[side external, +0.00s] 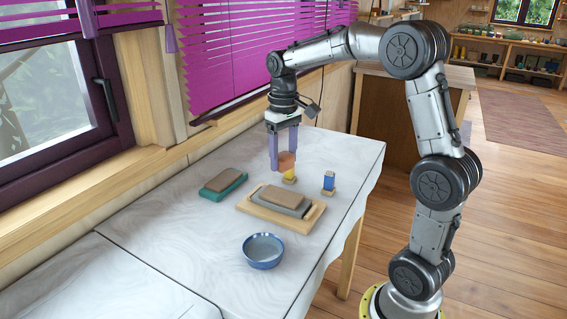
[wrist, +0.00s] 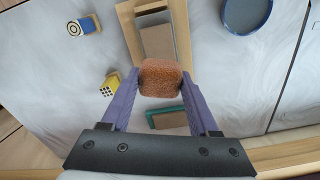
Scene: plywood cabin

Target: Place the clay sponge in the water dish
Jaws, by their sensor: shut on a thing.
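The clay sponge (wrist: 161,78) is a rounded orange-brown block held between the two purple fingers of my gripper (wrist: 160,85) in the wrist view. In the side view the sponge (side external: 287,160) is between the fingertips of my gripper (side external: 281,163), apparently above the table. The water dish (side external: 263,251) is a round blue bowl at the front of the table. It also shows at the top right of the wrist view (wrist: 246,12), apart from the gripper.
A wooden tray (side external: 244,208) with a grey and brown block stands between my gripper and the dish. A teal tray (side external: 217,190) with a brown block is at left. A yellow stamp-like piece (side external: 289,176) and a blue one (side external: 329,182) stand nearby. Bare table surrounds the dish.

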